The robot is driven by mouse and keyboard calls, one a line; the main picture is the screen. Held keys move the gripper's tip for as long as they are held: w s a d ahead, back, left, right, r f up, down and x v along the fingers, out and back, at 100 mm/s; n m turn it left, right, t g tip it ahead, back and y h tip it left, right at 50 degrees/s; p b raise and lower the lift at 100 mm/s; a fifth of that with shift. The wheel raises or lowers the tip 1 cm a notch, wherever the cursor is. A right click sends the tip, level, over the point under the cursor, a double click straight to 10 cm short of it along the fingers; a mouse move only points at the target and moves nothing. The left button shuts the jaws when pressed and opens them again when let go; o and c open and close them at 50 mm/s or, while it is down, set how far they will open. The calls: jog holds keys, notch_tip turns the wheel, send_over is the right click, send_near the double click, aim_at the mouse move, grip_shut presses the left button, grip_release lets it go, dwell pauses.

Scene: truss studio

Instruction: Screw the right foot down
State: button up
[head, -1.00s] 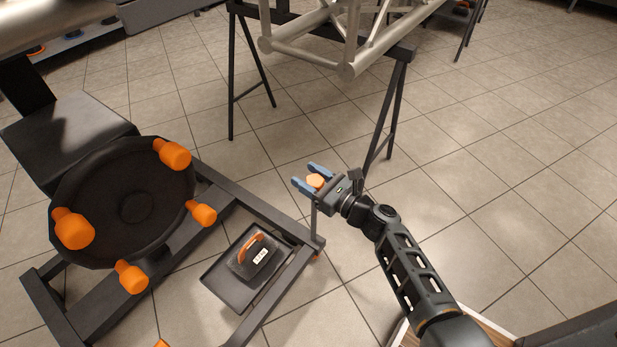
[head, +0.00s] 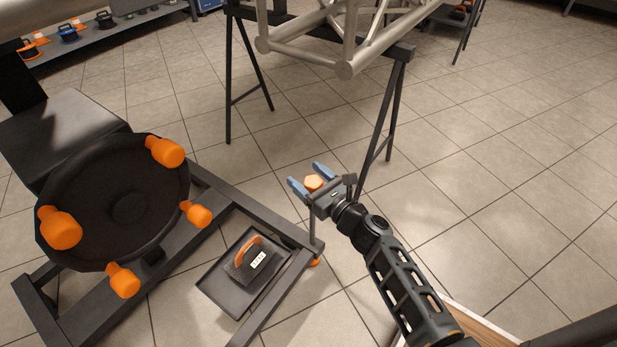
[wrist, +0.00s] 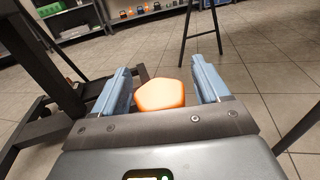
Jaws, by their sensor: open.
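The right foot shows as an orange six-sided knob (head: 313,183) on top of a thin upright rod (head: 312,225) at the right corner of the dark frame (head: 270,220). A small orange piece (head: 315,262) shows low under that corner. My gripper (head: 311,175) is open, with one blue finger on each side of the knob. The wrist view shows the knob (wrist: 160,95) between the two fingers (wrist: 161,85), with a gap at the right finger. Contact at the left finger is hard to tell. The rod is hidden there.
A dark tray (head: 222,290) holding a black block with an orange handle (head: 250,262) sits inside the frame's right end. A black round plate with several orange knobs (head: 85,200) stands at left. A trestle (head: 385,125) bears a metal truss (head: 300,57) behind. Floor at right is clear.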

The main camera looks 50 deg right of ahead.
jog(key=shift+s, duration=0.1)
jog(key=p+v, duration=0.1)
jog(key=v, duration=0.6)
jog(key=shift+s+p, duration=0.3)
jog(key=shift+a, duration=0.15)
